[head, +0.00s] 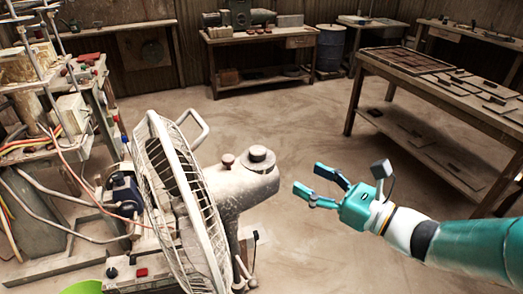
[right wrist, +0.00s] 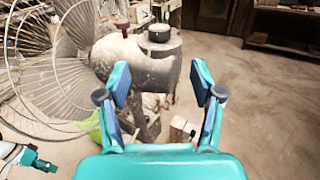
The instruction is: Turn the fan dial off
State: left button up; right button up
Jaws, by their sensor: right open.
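A dusty fan (head: 182,200) with a wire cage stands at the centre left of the head view, its motor housing (head: 240,185) pointing right. A round grey dial (head: 257,158) and a small red knob (head: 228,160) sit on top of the housing. The dial also shows in the right wrist view (right wrist: 160,33), beyond the fingers. My right gripper (head: 307,181) is open and empty, right of the housing and apart from it. A teal and white part, apparently my left gripper (right wrist: 38,162), shows at the lower left of the right wrist view; its jaws are unclear.
The fan's base has a black knob (head: 112,272) and red switch (head: 141,272). Cluttered machinery with cables (head: 60,120) stands at left. A workbench (head: 430,95) stands at right, another table (head: 262,38) and a blue barrel (head: 330,48) at the back. The middle floor is clear.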

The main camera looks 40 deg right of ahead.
aim_at(264, 156)
jog(key=p+x, duration=0.1)
jog(key=x, duration=1.3)
jog(key=shift+w+a, duration=0.1)
jog(key=shift+w, duration=0.1)
